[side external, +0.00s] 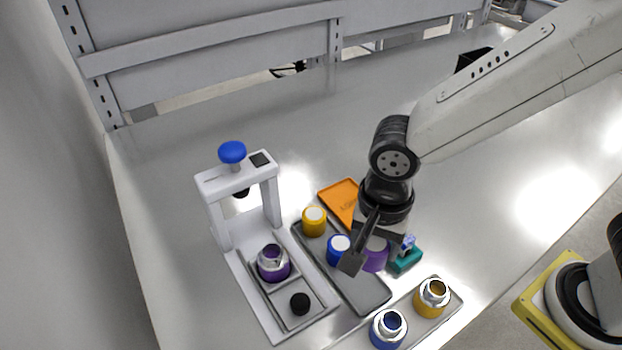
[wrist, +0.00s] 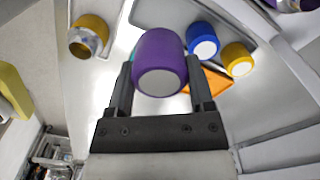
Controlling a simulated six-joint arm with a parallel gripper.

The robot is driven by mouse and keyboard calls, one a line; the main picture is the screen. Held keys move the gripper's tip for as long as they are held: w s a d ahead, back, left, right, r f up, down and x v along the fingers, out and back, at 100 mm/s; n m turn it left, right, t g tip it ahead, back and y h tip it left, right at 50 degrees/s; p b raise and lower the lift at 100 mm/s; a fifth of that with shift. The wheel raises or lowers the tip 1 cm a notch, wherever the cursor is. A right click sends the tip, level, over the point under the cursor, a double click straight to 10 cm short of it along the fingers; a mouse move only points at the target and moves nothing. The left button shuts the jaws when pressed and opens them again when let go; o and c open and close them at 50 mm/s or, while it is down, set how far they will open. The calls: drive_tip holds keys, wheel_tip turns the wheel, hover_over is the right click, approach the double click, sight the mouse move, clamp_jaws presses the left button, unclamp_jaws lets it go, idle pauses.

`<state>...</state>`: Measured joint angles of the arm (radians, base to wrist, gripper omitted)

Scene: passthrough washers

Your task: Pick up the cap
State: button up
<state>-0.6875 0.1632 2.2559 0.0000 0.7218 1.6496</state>
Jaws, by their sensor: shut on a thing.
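A purple cap (side external: 375,256) with a pale end face is held between the fingers of my gripper (side external: 366,250). In the wrist view the purple cap (wrist: 160,62) sits between both fingers of my gripper (wrist: 161,90), with its pale face toward the camera. In the side view one finger partly hides the cap. A blue cap (side external: 338,249) and a yellow cap (side external: 314,221) stand on the grey tray (side external: 374,293) beside it. They also show in the wrist view, blue (wrist: 203,40) and yellow (wrist: 238,58).
A white press stand (side external: 215,205) with a blue knob holds a purple jar (side external: 273,262) and a black piece (side external: 300,303). A blue jar (side external: 388,328) and a yellow jar (side external: 432,297) stand at the front. An orange tray (side external: 338,197) and a teal block (side external: 405,262) lie nearby.

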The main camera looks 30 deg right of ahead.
drive_tip(key=shift+r, duration=0.25)
drive_tip(key=shift+a, duration=0.1)
idle(0.4)
drive_tip(key=w+a+r, duration=0.6)
drive_tip(key=w+a, duration=0.5)
drive_tip(key=shift+a, duration=0.15)
drive_tip(key=shift+f, duration=0.25)
drive_tip(key=shift+f, duration=2.3)
drive_tip(key=shift+f, duration=2)
idle(1.4)
